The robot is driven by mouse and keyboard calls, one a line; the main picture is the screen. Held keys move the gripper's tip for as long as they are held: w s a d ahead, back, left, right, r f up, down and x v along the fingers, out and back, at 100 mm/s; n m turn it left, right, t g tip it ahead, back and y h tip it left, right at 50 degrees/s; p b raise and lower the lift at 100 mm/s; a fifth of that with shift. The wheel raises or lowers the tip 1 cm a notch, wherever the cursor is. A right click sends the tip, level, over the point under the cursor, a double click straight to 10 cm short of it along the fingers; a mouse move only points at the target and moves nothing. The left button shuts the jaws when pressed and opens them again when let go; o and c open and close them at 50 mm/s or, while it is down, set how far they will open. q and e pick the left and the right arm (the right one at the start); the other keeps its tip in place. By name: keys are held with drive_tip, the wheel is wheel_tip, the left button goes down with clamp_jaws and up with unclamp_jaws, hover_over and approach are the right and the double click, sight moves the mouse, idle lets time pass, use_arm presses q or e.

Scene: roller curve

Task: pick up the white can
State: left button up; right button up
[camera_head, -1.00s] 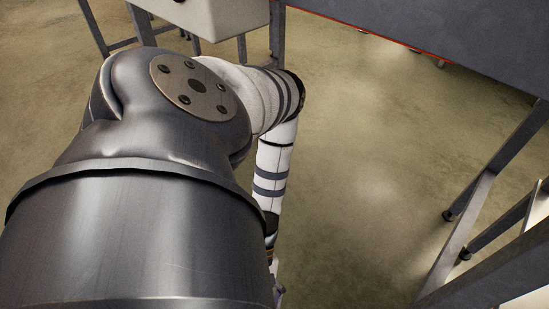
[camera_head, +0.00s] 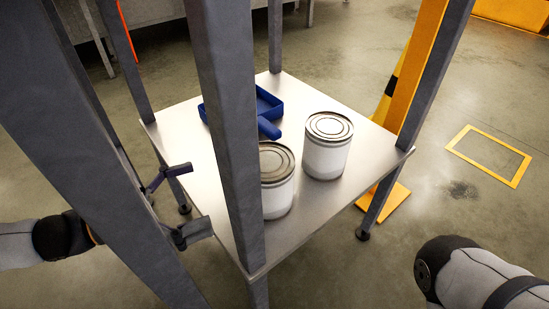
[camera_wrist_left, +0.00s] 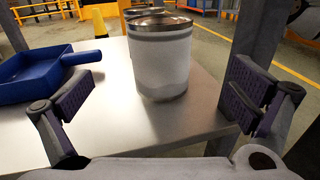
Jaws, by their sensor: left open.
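Two white cans with metal lids stand upright on a small metal table (camera_head: 330,205). In the head view the nearer can (camera_head: 277,195) is partly hidden by a dark table post, and the other can (camera_head: 327,150) stands right of it and farther back. My left gripper (camera_head: 190,202) is open and empty at the table's left edge, apart from the cans. In the left wrist view one white can (camera_wrist_left: 161,62) stands ahead between the open fingers (camera_wrist_left: 160,105), with another lid showing behind it. My right gripper is out of view.
A blue tray with a handle (camera_head: 268,106) lies on the table behind the cans. Dark upright posts (camera_head: 228,130) rise at the table's corners, one in front of the nearer can. A yellow stand (camera_head: 410,75) is beyond the right side.

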sight(269, 171)
use_arm(q)
drive_tip(key=d, duration=0.1)
drive_tip(key=w+d, duration=0.1)
drive_tip(key=d, duration=0.1)
drive_tip(key=shift+r+h, duration=0.15)
drive_tip(key=shift+h, duration=0.15)
drive_tip(key=b+x, duration=0.2)
drive_tip(key=x, duration=0.8)
drive_tip(key=shift+d+b, duration=0.15)
drive_tip(key=shift+b, duration=0.2)
drive_tip(key=shift+s, duration=0.1)
drive_tip(key=c, duration=1.3)
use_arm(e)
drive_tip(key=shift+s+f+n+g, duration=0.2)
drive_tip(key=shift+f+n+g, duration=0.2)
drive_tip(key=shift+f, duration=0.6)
